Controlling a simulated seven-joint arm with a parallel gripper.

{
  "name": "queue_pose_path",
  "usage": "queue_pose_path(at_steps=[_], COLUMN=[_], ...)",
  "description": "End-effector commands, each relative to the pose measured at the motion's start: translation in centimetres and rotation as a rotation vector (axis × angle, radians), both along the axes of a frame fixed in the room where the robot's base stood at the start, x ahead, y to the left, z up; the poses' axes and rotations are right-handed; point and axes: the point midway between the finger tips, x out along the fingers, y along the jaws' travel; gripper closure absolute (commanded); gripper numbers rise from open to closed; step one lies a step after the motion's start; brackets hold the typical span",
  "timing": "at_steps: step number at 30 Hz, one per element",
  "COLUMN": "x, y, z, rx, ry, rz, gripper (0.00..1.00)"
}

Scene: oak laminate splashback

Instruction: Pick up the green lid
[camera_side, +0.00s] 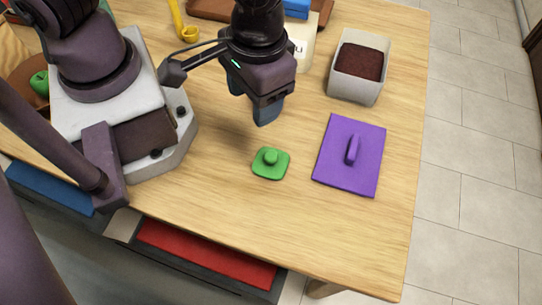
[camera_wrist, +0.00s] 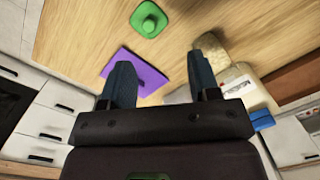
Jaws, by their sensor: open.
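The green lid (camera_side: 271,163) is a small rounded-square plate with a round knob on top. It lies flat on the wooden table in the side view. It also shows at the top of the wrist view (camera_wrist: 148,20), beyond the fingertips. My gripper (camera_side: 265,112) hangs above the table, behind the lid and apart from it, with the fingers pointing down. In the wrist view its two blue fingers (camera_wrist: 163,62) stand apart with nothing held between them.
A purple lid (camera_side: 350,155) with a bar handle lies right of the green lid. A pale square container (camera_side: 357,68) with dark brown contents stands behind it. A yellow utensil (camera_side: 183,24) and a blue object (camera_side: 297,8) lie at the back. The table front (camera_side: 330,240) is clear.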

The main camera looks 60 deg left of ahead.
Motion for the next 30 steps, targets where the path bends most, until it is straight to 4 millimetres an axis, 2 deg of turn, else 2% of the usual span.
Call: queue_pose_path(at_steps=[1, 3, 6, 10, 14, 24, 30], x=[-0.2, 0.1, 1.1, 1.6, 1.7, 1.6, 1.7], y=[-0.6, -1.0, -1.5, -1.9, -1.8, -1.8, -1.9], z=[-1.5, -2.5, -2.7, -2.6, -3.3, -8.9, -10.3], rx=[0.029, 0.038, 0.017, -0.007, -0.005, -0.002, -0.007], ry=[0.001, -0.019, -0.055, -0.08, -0.081, -0.079, -0.081], rz=[0.087, 0.232, 0.418, 0.564, 0.615, 0.616, 0.613], gripper=[0.44, 0.44, 0.44, 0.44, 0.44, 0.44, 0.44])
